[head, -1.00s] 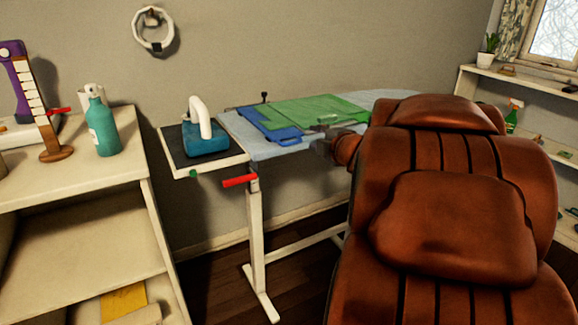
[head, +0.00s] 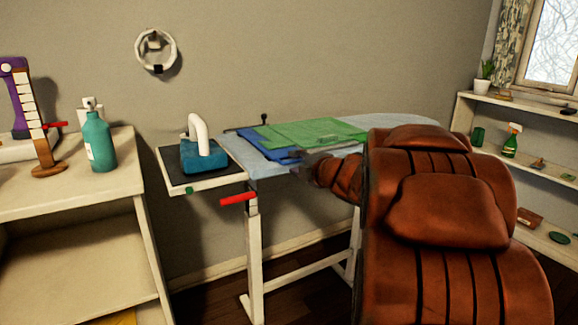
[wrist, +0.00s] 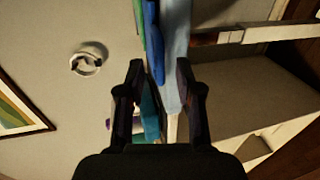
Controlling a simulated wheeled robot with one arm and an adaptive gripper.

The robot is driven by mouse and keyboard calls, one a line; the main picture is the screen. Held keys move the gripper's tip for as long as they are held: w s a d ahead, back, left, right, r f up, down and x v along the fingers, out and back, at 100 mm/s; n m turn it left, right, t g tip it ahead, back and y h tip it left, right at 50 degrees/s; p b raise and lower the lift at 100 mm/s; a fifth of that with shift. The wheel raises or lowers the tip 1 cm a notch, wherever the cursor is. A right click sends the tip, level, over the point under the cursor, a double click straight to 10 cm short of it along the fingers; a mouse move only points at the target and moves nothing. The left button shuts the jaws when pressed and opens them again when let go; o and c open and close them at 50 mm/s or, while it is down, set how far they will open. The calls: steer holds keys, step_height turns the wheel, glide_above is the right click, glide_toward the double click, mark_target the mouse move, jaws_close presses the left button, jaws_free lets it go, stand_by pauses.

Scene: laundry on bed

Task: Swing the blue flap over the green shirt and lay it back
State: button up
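The green shirt (head: 310,133) lies flat on a pale blue ironing board (head: 395,122). The blue flap (head: 250,147) shows along its left and near edges, low on the board. My gripper (head: 297,160) is at the board's near edge, beside the cloth's near side. In the wrist view, my gripper (wrist: 159,70) has its two fingers apart. The blue cloth (wrist: 153,45) and the board edge (wrist: 174,50) show edge-on beyond and between the fingertips, with a strip of green (wrist: 139,22) beside them. I cannot tell whether a finger touches the cloth.
A teal iron (head: 204,157) with a white handle stands on a dark rest left of the board. A red lever (head: 238,199) juts out below. A cabinet with a teal bottle (head: 99,141) is at left; shelves (head: 545,170) are at right. My arm hides the board's right part.

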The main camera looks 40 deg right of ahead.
steer(key=shift+w, duration=0.35)
jaws_close()
stand_by(0.6)
